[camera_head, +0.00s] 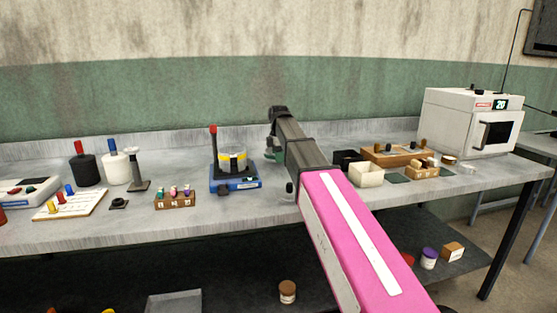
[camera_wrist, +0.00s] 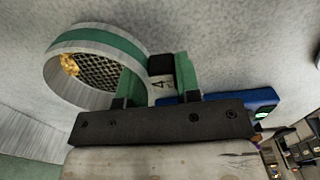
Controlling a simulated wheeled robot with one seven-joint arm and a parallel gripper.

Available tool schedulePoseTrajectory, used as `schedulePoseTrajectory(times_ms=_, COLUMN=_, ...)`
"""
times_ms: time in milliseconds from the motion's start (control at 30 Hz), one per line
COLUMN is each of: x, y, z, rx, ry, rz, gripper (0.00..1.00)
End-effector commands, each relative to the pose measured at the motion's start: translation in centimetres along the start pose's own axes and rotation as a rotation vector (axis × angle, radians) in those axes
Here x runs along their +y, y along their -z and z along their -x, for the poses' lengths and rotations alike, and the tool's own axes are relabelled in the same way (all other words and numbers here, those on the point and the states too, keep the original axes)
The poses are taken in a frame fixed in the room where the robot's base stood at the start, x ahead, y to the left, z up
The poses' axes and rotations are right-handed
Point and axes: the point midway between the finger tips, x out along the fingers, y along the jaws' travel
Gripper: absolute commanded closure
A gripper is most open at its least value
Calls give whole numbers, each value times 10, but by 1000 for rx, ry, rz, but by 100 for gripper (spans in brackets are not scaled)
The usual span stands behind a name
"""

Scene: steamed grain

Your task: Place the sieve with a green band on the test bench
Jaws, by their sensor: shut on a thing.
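The sieve with a green band (camera_wrist: 98,44) is a pale metal ring with a mesh floor, in the upper left of the wrist view. A small golden clump shows at one side of its mesh. My gripper (camera_wrist: 160,78) has green fingers, shut on a dark tab with a pale face marked 4 beside the ring. In the head view my gripper (camera_head: 272,156) is over the back of the grey test bench (camera_head: 110,222), right of the blue device. There the sieve is hidden or too small to make out. I cannot tell whether it touches the bench.
A blue device (camera_head: 236,184) with a red-tipped post carries a yellow-banded vessel (camera_head: 233,162). A small rack (camera_head: 175,201) stands to its left. A white box (camera_head: 366,175), wooden trays (camera_head: 398,155) and a white oven (camera_head: 470,120) stand right. Bare bench lies in front of the device.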

Motion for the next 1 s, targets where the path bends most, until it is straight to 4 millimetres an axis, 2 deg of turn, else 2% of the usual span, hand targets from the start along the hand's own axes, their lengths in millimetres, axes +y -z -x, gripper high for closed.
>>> schedulePoseTrajectory(times_ms=100, x=0, y=0, z=-10, rx=0, ry=-1, rz=0, gripper=99)
schedulePoseTrajectory(times_ms=433, x=0, y=0, z=-13, rx=0, ry=-1, rz=0, gripper=99)
schedulePoseTrajectory(times_ms=467, x=0, y=0, z=-12, rx=0, ry=-1, rz=0, gripper=59)
schedulePoseTrajectory(times_ms=500, x=0, y=0, z=-12, rx=0, ry=-1, rz=0, gripper=46)
schedulePoseTrajectory(times_ms=533, x=0, y=0, z=-12, rx=0, ry=-1, rz=0, gripper=43)
schedulePoseTrajectory(times_ms=833, x=0, y=0, z=-10, rx=0, ry=-1, rz=0, gripper=43)
schedulePoseTrajectory(times_ms=1000, x=1, y=0, z=5, rx=0, ry=-2, rz=0, gripper=43)
